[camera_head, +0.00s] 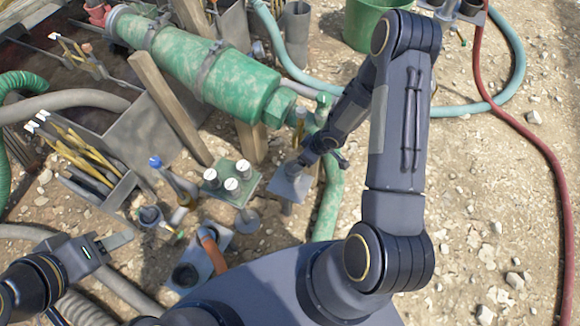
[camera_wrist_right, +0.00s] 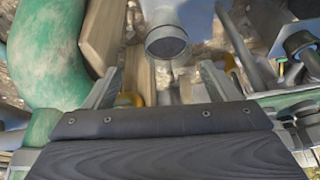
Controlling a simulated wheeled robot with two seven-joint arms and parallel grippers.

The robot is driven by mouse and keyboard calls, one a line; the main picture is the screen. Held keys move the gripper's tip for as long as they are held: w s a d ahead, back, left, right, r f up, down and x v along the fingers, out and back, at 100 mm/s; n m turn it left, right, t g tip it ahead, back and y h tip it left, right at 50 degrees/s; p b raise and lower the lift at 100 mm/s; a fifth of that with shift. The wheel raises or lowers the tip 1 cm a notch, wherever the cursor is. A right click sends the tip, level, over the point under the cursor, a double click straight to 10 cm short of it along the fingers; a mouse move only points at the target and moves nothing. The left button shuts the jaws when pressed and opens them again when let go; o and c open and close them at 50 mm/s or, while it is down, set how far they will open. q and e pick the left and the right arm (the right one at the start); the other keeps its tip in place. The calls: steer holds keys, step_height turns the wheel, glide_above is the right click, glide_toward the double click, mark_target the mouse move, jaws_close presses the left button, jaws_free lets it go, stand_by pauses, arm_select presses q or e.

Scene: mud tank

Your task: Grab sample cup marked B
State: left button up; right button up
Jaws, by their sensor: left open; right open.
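Three white-topped sample cups (camera_head: 231,185) stand on a small green square stand (camera_head: 232,198) in the middle of the head view. Their letters are too small to read, so I cannot tell which is B. My right gripper (camera_head: 322,158) is to the right of this stand, by a grey square plate (camera_head: 290,190). In the right wrist view my right gripper (camera_wrist_right: 160,88) is open. A grey cylinder with a dark end (camera_wrist_right: 167,42) shows beyond and between its fingers, and I cannot tell what it is. My left gripper (camera_head: 112,246) is open and empty at lower left.
A large green pipe (camera_head: 195,62) crosses behind the stands. A green hose (camera_head: 328,200) runs beside my right gripper. Trays of tools (camera_head: 85,165) stand at left, and an orange hose (camera_head: 212,250) is in front. Gravel at right is mostly clear, apart from a red hose (camera_head: 548,160).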

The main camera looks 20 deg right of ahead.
steer(key=f, duration=0.1)
steer(key=a+f+b, duration=0.1)
steer(key=f, duration=0.1)
steer(key=shift+w+a+f, duration=0.15)
steer(key=shift+f, duration=0.1)
steer(key=b+x, duration=0.3)
steer(key=x, duration=0.3)
steer(key=shift+a, duration=0.1)
steer(key=shift+r, duration=0.1)
steer(key=c, duration=1.1)
